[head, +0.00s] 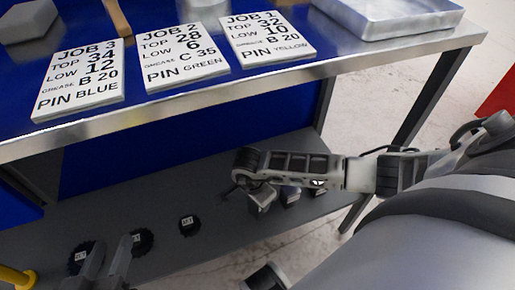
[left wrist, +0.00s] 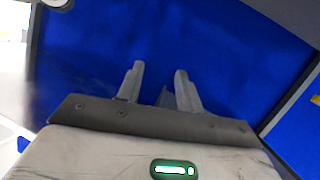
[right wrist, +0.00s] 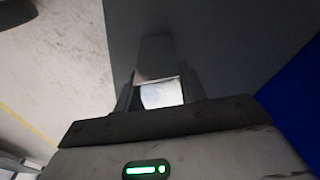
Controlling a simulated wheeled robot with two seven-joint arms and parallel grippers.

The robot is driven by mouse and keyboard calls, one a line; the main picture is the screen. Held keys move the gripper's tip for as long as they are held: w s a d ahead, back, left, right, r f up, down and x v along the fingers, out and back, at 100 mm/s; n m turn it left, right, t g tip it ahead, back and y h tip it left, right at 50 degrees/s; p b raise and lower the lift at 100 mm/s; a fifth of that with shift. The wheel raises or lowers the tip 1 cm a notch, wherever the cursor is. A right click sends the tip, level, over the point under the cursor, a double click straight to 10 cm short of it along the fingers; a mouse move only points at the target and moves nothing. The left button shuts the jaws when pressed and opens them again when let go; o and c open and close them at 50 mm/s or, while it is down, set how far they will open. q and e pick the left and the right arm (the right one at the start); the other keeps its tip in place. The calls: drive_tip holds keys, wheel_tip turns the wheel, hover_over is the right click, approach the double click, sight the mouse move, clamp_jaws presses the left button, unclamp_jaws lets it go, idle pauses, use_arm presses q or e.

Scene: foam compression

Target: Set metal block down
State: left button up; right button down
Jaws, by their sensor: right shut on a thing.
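A metal block (right wrist: 161,93) with a bright face sits between the fingers of my right gripper (right wrist: 162,98) in the right wrist view. The gripper is shut on it, over the dark grey lower shelf. A grey face shows just beyond the block; I cannot tell whether it is part of it. In the head view my right arm reaches in low from the right, and its fingertips are not clear there. Small silvery shapes (head: 262,198) show below the arm. My left gripper (head: 108,262) is open and empty at the lower left; its spread fingers show in the left wrist view (left wrist: 160,88).
A bench leg stands at right.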

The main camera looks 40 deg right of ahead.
use_arm(q)
drive_tip(key=shift+f, duration=0.1)
use_arm(e)
drive_tip(key=shift+w, duration=0.1)
drive_tip(key=c, duration=0.8)
unclamp_jaws()
drive_tip(key=shift+f, duration=0.1)
drive_tip(key=shift+r, duration=0.2)
drive_tip(key=r+p, duration=0.1)
drive_tip(key=r, duration=0.2)
drive_tip(key=a+r+p, duration=0.1)
drive_tip(key=r, duration=0.3)
drive_tip(key=r+p, duration=0.2)
drive_tip(key=r, duration=0.1)
drive_tip(key=shift+a+r, duration=0.25)
drive_tip(key=shift+r, duration=0.05)
use_arm(q)
drive_tip(key=shift+a+f+g+y, duration=0.35)
drive_tip(key=shift+f+g, duration=0.2)
drive_tip(key=shift+f, duration=0.15)
drive_tip(key=shift+a+f+g+y, duration=0.25)
drive_tip(key=shift+f+g+y, duration=0.1)
drive_tip(key=shift+f+g, duration=0.3)
use_arm(e)
drive_tip(key=shift+s+a+r, duration=0.1)
drive_tip(key=shift+s+r, duration=0.15)
drive_tip(key=shift+r, duration=0.35)
use_arm(q)
drive_tip(key=shift+w, duration=0.1)
